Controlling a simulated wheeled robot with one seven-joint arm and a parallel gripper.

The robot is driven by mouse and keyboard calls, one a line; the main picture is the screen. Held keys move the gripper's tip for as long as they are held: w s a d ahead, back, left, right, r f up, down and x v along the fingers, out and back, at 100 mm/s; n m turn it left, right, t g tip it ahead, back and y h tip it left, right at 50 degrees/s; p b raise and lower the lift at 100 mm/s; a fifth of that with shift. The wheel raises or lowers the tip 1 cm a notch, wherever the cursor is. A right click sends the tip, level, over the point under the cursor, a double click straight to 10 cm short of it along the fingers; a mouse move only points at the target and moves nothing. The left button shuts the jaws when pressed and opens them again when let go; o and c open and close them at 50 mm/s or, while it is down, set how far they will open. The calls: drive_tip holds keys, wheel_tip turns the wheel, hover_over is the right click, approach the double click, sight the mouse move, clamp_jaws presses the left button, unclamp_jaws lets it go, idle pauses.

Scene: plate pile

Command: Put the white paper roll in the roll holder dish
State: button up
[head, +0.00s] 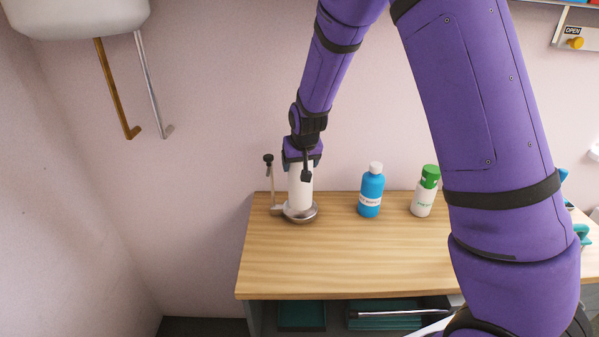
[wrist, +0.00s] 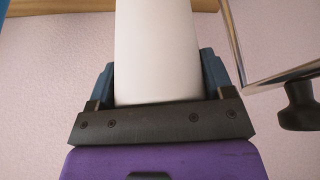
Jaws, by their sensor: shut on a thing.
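The white paper roll (head: 300,192) stands upright at the left back of the wooden table. My gripper (head: 301,165) is shut on its upper end from above. In the wrist view the roll (wrist: 157,50) sits between the two fingers of my gripper (wrist: 158,85). The roll holder dish (head: 301,214) is a round metal dish under the roll's lower end. The roll's bottom appears within the dish's rim, but I cannot tell whether it touches the dish floor. A thin metal post with a black knob (head: 268,159) rises beside the dish on the left.
A blue bottle with a white cap (head: 371,190) and a white bottle with a green cap (head: 425,190) stand to the right on the wooden table (head: 330,259). The table's front is clear. Two hooked rods (head: 116,88) hang on the left.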

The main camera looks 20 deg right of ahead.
sight(300, 193)
drive_tip(key=shift+w+f, duration=0.15)
drive_tip(key=shift+f, duration=0.75)
drive_tip(key=shift+w+f, duration=0.15)
drive_tip(key=shift+f, duration=0.85)
drive_tip(key=o, duration=1.3)
drive_tip(key=shift+c, duration=0.2)
